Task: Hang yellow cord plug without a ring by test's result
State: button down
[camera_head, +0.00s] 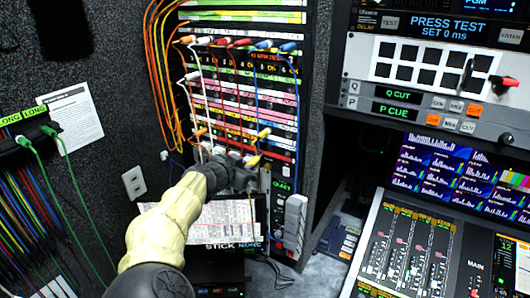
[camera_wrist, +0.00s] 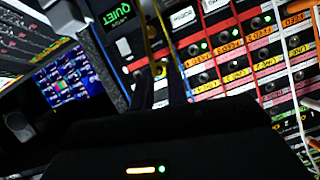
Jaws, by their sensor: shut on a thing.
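My gripper (camera_head: 246,176) is at the lower right of the patch bay (camera_head: 240,113), shut on what looks like a yellow cord plug (camera_head: 253,161); the fingers hide most of it. In the wrist view, the two dark fingers (camera_wrist: 160,88) stand close together below a yellow cord (camera_wrist: 152,22). Another yellow plug (camera_head: 264,133) shows slightly higher on the patch bay. No ring can be made out on either plug. The delay tester (camera_head: 436,27) reads "PRESS TEST, SET 0 ms". A hanger labelled "LONG" (camera_head: 24,117) at the left wall holds green cords.
White, red, blue and orange plugs (camera_head: 240,42) line the upper patch bay, their cords hanging across its front. Orange cords (camera_head: 157,70) loop down its left side. A "QUIET" panel (camera_head: 283,187) stands right of my gripper. A mixing console (camera_head: 405,245) fills the lower right.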

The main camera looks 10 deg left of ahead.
jog(key=shift+s+a+b, duration=0.25)
jog(key=shift+s+b, duration=0.2)
jog(key=shift+s, duration=0.3)
jog(key=shift+s+a+b, duration=0.25)
jog(key=shift+s+b, duration=0.15)
jog(key=shift+s, duration=0.3)
jog(key=shift+w, duration=0.1)
